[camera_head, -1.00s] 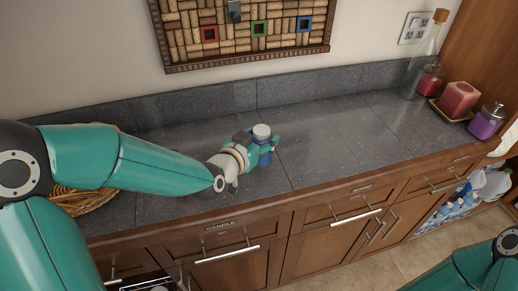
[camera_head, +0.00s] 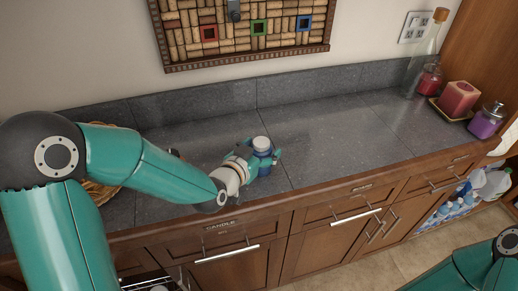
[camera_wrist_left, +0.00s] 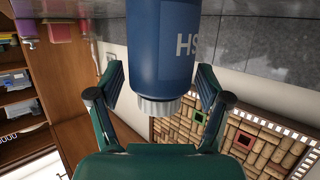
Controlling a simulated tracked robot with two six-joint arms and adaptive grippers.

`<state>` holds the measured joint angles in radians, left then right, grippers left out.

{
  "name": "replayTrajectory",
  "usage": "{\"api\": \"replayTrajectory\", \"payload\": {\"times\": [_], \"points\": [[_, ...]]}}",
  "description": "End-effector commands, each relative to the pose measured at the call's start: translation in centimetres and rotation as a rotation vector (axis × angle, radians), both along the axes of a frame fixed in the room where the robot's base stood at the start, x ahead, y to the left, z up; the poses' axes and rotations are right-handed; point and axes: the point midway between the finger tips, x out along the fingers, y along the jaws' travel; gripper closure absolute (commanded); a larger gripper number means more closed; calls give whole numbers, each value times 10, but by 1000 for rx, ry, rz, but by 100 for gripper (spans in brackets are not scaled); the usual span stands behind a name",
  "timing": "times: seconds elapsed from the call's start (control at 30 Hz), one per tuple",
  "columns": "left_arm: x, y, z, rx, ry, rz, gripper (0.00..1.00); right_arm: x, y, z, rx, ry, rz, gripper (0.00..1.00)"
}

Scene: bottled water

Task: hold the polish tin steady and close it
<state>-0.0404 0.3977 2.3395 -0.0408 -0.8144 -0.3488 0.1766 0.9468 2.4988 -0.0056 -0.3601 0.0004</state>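I see no polish tin in either view. A blue bottle (camera_head: 264,160) with a pale cap (camera_head: 262,143) stands upright near the counter's front, by my left gripper (camera_head: 264,164). In the left wrist view the bottle (camera_wrist_left: 163,45) appears upside down, with its ribbed cap (camera_wrist_left: 160,106) and part of its lettering visible.
The grey counter (camera_head: 335,140) is clear right of the bottle. A wicker basket (camera_head: 102,194) is partly behind my left arm. A cork board (camera_head: 245,42) hangs behind.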

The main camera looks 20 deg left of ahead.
Motion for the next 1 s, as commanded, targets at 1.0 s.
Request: {"api": "replayTrajectory", "payload": {"times": [1.0], "points": [[-77, 16, 22, 1, -7, 4, 18, 0, 0, -45, 0, 0, 0, 27]]}}
